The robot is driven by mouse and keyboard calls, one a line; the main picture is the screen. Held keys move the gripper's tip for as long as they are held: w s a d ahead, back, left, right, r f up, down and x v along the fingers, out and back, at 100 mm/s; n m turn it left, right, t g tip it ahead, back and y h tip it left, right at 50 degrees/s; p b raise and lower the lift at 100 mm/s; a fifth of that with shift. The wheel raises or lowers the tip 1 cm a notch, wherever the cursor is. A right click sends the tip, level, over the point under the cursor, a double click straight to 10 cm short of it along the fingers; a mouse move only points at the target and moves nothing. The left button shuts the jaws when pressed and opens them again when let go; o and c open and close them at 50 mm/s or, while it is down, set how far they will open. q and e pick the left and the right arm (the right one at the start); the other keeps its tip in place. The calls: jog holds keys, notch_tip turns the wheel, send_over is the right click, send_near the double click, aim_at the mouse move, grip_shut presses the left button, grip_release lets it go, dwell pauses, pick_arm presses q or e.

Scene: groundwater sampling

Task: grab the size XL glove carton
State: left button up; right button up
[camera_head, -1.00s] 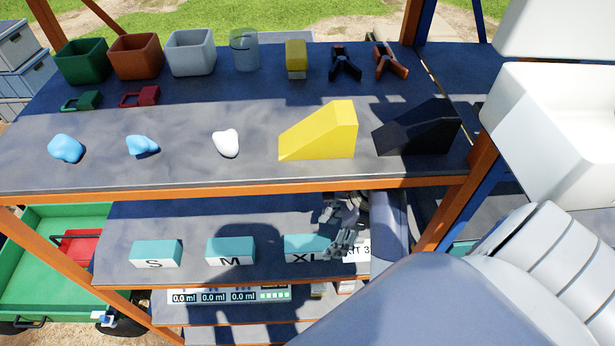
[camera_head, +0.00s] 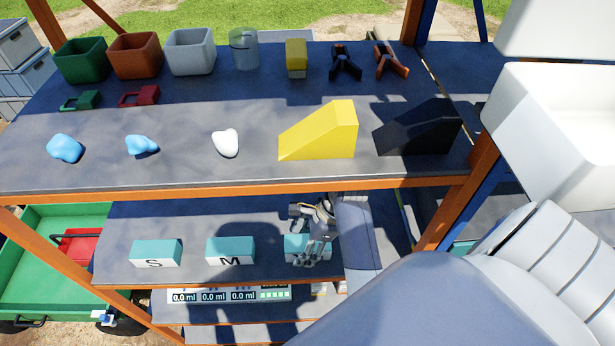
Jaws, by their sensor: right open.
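The XL glove carton (camera_head: 294,246) is a small teal and white box on the middle shelf, at the right end of a row of cartons. My right gripper (camera_head: 308,256) is open over its front and right part, with its fingers hiding most of the XL lettering. I cannot tell whether the fingers touch it. The S carton (camera_head: 156,254) and M carton (camera_head: 231,251) stand to its left, with their letters facing me. My left gripper is not in view.
The upper shelf (camera_head: 200,185), with its orange front edge, overhangs the carton shelf. It bears bins, a yellow wedge (camera_head: 325,135), a black wedge (camera_head: 420,130) and several small items. Orange posts flank the shelves. A green cart (camera_head: 40,290) stands at the left.

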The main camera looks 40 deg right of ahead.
jog(key=shift+f, duration=0.25)
dwell(0.5)
jog(key=shift+c, duration=0.6)
jog(key=c, duration=1.1)
